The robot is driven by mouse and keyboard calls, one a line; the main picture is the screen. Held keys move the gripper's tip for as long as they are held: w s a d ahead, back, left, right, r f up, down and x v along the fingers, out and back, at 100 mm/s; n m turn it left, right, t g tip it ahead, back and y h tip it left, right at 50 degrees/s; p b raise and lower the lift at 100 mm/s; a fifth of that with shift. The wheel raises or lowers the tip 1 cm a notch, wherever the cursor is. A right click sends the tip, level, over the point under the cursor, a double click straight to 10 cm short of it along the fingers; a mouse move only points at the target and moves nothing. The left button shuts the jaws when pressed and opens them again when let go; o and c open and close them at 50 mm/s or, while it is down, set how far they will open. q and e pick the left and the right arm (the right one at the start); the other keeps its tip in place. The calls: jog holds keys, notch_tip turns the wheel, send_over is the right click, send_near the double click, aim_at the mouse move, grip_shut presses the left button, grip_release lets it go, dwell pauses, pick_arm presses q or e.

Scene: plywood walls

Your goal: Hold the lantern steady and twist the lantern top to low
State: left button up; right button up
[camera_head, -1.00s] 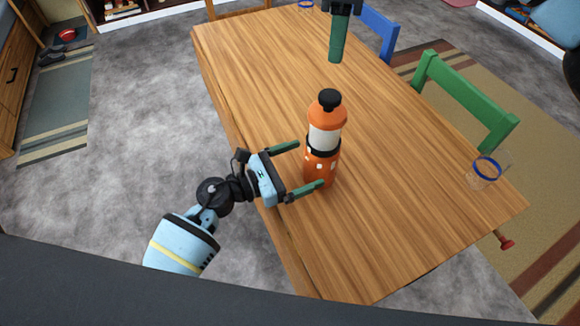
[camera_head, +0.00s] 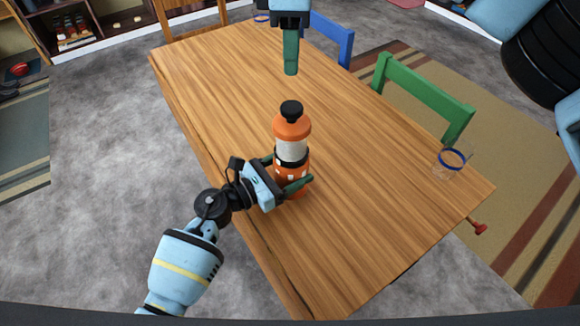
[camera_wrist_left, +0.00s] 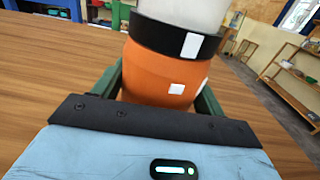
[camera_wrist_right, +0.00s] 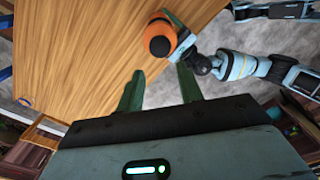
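The lantern (camera_head: 292,150) stands upright near the table's left edge, orange with a pale middle and black band. Its top is an orange cap with a black knob (camera_head: 291,110). My left gripper (camera_head: 288,172) has its fingers on either side of the orange base; the left wrist view shows the lantern base (camera_wrist_left: 165,72) filling the space between them. I cannot tell whether both fingers press on it. My right gripper (camera_head: 290,60) is beyond the lantern, pointing down and empty. The right wrist view shows its fingers (camera_wrist_right: 160,85) apart, with the lantern top (camera_wrist_right: 158,37) beyond them.
The wooden table (camera_head: 225,90) is mostly bare. A clear glass with a blue rim (camera_head: 452,162) stands at its right. Green (camera_head: 425,95) and blue (camera_head: 330,38) chairs line the far right side.

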aim_at(292, 106)
pick_arm(q)
jog(key=c, duration=0.7)
jog(key=shift+c, duration=0.2)
pick_arm(e)
jog(key=o, duration=0.5)
jog(key=shift+f, duration=0.15)
jog(key=shift+c, duration=0.2)
jog(key=shift+o, duration=1.3)
jog(key=shift+d+f+y, duration=0.15)
jog(key=shift+f+y, duration=0.15)
jog(key=o, duration=0.5)
jog(key=shift+s+d+f+y, duration=0.1)
jog(key=shift+d+f+y, duration=0.2)
jog(key=shift+d, duration=0.05)
jog(key=shift+c, duration=0.2)
jog(key=shift+o, duration=0.3)
jog(key=shift+d+f+y, duration=0.15)
jog(key=shift+d+y, duration=0.1)
jog(key=shift+y, duration=0.05)
jog(key=f, duration=0.4)
jog(key=a+f, duration=0.1)
jog(key=f, duration=0.7)
jog(key=shift+a, duration=0.4)
jog(key=shift+r, duration=0.1)
jog(key=shift+c, duration=0.3)
